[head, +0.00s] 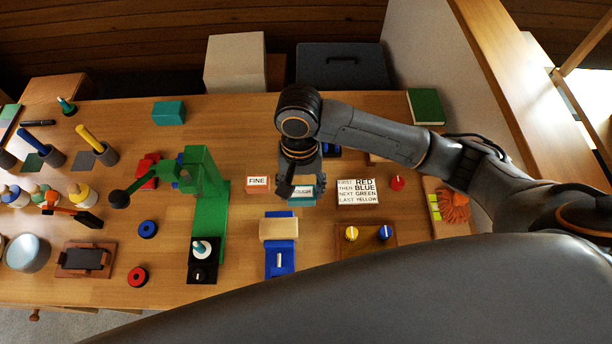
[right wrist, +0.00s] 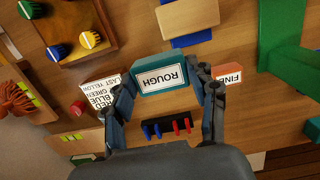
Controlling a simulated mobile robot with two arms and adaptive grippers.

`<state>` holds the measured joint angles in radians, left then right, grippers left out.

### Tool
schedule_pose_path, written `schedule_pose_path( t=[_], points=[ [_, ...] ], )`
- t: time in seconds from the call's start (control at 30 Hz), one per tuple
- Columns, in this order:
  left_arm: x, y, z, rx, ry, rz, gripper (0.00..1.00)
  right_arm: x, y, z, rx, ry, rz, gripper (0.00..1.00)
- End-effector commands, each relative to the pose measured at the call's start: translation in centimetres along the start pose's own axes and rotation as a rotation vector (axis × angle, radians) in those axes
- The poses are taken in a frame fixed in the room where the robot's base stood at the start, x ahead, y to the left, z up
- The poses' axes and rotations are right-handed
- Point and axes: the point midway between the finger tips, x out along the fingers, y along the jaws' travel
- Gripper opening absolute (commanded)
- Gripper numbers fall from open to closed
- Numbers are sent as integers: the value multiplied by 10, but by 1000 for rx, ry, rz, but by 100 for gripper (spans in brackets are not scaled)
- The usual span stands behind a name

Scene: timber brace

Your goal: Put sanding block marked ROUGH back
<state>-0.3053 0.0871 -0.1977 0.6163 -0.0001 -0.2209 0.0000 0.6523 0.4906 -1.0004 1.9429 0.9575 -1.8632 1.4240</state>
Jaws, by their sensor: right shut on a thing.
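The sanding block marked ROUGH (right wrist: 168,76) is teal with a white label. It sits between the two fingers of my right gripper (right wrist: 167,88), which is shut on it. In the head view the block (head: 303,193) shows partly below my right gripper (head: 300,180), whose wrist covers part of it. Whether the block touches the table is hard to tell. A reddish block marked FINE (head: 258,184) stands just to its left in the head view, and also shows in the right wrist view (right wrist: 228,73). My left gripper is out of view.
A sign with colour words (head: 358,191) stands to the right of ROUGH. A blue and wooden piece (head: 279,229) lies nearer. A green frame (head: 208,190) stands left. A board with yellow and blue knobs (head: 367,240) is front right. A rack with blue and red pieces (right wrist: 167,127) is close by.

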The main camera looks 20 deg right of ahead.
Motion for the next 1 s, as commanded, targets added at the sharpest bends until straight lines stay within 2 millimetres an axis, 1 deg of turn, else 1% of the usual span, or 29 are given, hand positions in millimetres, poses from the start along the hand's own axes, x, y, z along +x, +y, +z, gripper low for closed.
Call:
schedule_pose_path(
  t=[0.03,0.13,0.2,0.3,0.4,0.63,0.8,0.9,1.0],
  points=[
    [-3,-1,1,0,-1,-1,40,3,3,-15,7,1,4,28],
    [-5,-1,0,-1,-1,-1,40,10,8,-40,8,1,4,28],
    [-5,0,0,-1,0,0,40,25,9,-53,5,-2,3,28],
    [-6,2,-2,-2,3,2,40,40,11,-70,5,0,2,28],
    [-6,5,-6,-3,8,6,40,52,13,-82,2,0,2,28],
    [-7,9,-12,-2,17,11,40,67,15,-97,2,1,0,28],
    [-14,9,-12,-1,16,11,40,90,15,-98,0,0,2,28],
    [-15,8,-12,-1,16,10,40,95,15,-99,0,1,0,28],
    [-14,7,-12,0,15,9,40,96,15,-99,-1,1,0,28]
  ],
)
